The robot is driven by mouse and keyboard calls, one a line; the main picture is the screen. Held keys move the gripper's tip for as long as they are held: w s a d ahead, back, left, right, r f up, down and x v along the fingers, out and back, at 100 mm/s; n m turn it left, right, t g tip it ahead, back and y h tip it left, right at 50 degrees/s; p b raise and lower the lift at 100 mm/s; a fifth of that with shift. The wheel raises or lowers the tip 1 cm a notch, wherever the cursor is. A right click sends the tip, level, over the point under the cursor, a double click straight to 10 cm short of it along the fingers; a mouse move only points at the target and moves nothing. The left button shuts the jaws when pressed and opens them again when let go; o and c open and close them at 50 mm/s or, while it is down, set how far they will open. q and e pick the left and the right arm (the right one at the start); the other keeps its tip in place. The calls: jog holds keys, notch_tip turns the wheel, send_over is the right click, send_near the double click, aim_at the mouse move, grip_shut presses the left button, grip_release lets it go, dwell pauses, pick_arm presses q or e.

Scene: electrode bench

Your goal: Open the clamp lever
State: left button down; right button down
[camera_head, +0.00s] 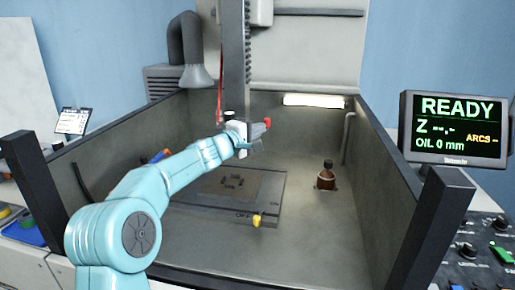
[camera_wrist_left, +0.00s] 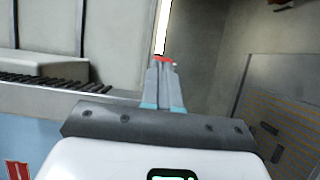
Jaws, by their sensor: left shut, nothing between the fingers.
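The clamp lever (camera_head: 258,130) is a short dark bar with a red end, at the foot of the dark vertical column. It points to the right. My left gripper (camera_head: 250,148) is at the lever, and its hand partly hides the clamp behind it. In the left wrist view, the fingers of my left gripper (camera_wrist_left: 163,72) are together, with nothing between them. The lever's red end (camera_wrist_left: 163,59) shows just past the fingertips there; I cannot tell whether they touch. My right gripper is not in view.
A brown bottle (camera_head: 326,178) stands on the tank floor to the right. Tank walls (camera_head: 385,190) surround the space. A READY screen (camera_head: 452,125) is at right.

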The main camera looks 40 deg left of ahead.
pick_arm(q)
jog(key=s+d+b, duration=0.6)
jog(key=s+d, duration=0.1)
jog(key=shift+s+d, duration=0.15)
jog(key=shift+s, duration=0.1)
